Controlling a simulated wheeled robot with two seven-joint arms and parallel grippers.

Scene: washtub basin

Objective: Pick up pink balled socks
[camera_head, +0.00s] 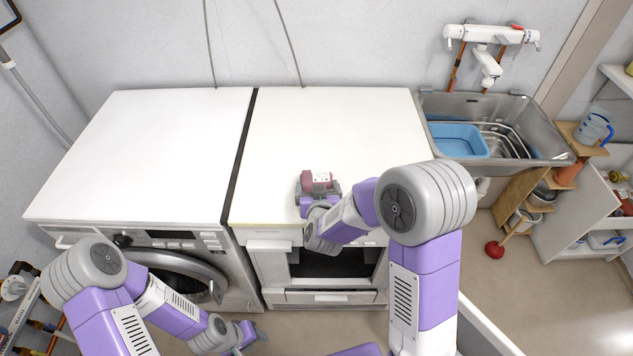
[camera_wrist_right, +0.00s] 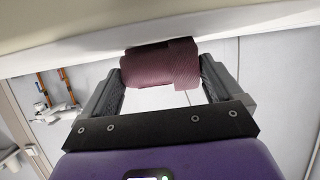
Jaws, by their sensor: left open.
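The pink balled socks (camera_head: 318,181) are at the front edge of the right-hand white machine top (camera_head: 330,125) in the head view. In the right wrist view the dark pink roll (camera_wrist_right: 160,66) fills the gap between the two fingers, which touch it on both sides. My right gripper (camera_head: 318,188) is shut on the socks; its fingers also flank them in the right wrist view (camera_wrist_right: 161,75). I cannot tell whether the socks touch the top. My left gripper (camera_head: 247,337) is open and low, in front of the machines, apart from the socks.
A second white top (camera_head: 160,150) lies to the left, above a washer with a round door (camera_head: 175,275). A grey sink (camera_head: 540,130) holding a blue basin (camera_head: 458,140) is at the right. Both white tops are otherwise clear. Wooden shelves (camera_head: 525,200) stand right of the machines.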

